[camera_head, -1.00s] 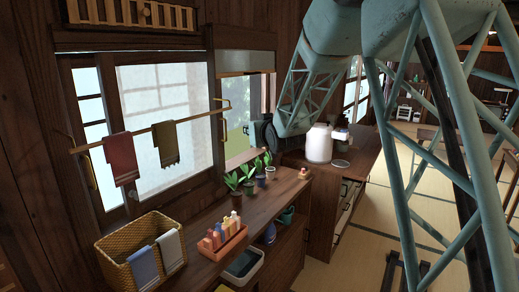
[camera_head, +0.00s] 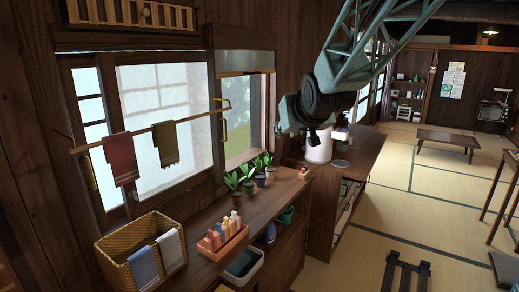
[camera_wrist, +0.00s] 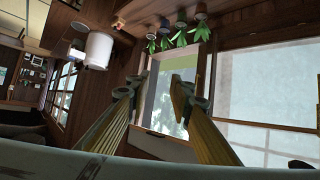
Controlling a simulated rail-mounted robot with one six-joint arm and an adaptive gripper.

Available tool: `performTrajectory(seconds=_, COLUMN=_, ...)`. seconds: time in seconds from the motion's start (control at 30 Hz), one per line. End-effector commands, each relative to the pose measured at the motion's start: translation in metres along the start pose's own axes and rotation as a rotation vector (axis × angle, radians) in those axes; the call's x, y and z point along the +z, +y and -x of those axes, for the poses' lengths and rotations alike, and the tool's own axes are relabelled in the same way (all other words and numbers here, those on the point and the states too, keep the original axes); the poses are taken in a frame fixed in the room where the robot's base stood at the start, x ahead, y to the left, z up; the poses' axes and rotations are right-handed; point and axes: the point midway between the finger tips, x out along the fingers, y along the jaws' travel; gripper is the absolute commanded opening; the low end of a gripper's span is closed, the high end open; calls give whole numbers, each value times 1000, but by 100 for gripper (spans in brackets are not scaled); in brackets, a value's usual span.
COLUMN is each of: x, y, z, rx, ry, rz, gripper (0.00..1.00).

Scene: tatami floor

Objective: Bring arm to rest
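My arm reaches in from the top of the head view, its dark wrist hanging in front of the window's right side and the white canister (camera_head: 319,146). In the wrist view my gripper (camera_wrist: 158,86) shows two yellowish fingers with a clear gap between them. Nothing is held. The fingers point toward the window (camera_wrist: 170,105), which appears upside down there. In the head view the fingers are too small and dark to make out.
Potted plants (camera_head: 247,180) line the wooden counter (camera_head: 275,208) below the window. A bottle rack (camera_head: 223,242) and wicker basket (camera_head: 120,250) stand nearer. A towel bar (camera_head: 150,127) juts from the wall. Tatami floor (camera_head: 400,215) at right is mostly clear, with a low table (camera_head: 447,139) farther back.

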Motion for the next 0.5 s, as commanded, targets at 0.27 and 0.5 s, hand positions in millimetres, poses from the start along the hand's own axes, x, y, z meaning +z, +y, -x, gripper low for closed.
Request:
performTrajectory(seconds=0.27, x=28, y=16, z=59, rx=26, ry=-84, rz=-13, gripper=20)
performTrajectory(seconds=0.5, x=59, y=27, z=110, rx=45, ry=-160, rz=-28, gripper=20)
